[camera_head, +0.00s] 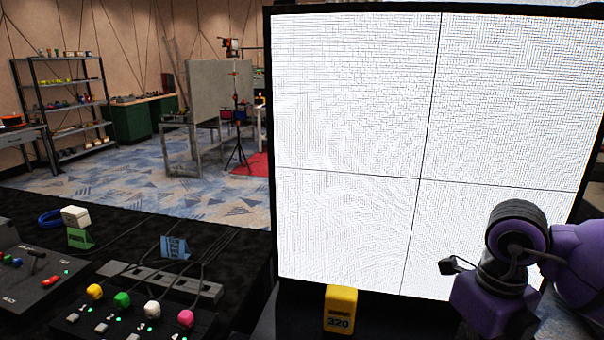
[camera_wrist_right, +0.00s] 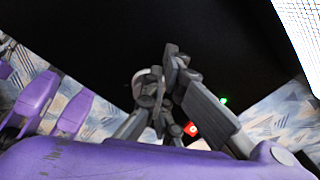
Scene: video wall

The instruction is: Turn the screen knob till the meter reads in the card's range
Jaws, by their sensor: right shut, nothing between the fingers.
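The large video wall (camera_head: 350,120) is lit white in the head view, with dark seams between its panels. A control box in front left carries a yellow knob (camera_head: 94,292), a green knob (camera_head: 122,299), a white knob (camera_head: 152,310) and a pink knob (camera_head: 185,318). I cannot tell which is the screen knob. A yellow block (camera_head: 340,310) reading 320 stands below the wall. A blue card (camera_head: 174,247) has print too small to read. My right gripper (camera_wrist_right: 172,55) is shut and empty over a dark surface in the right wrist view. My left gripper is not in view.
A dark power strip (camera_head: 165,280) with cables lies behind the knobs. A box with a lever (camera_head: 35,262) is at the far left, near a green card (camera_head: 80,238). My purple right arm covers the wall's lower right. In the wrist view, a small red thing (camera_wrist_right: 191,128) shows behind the fingers.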

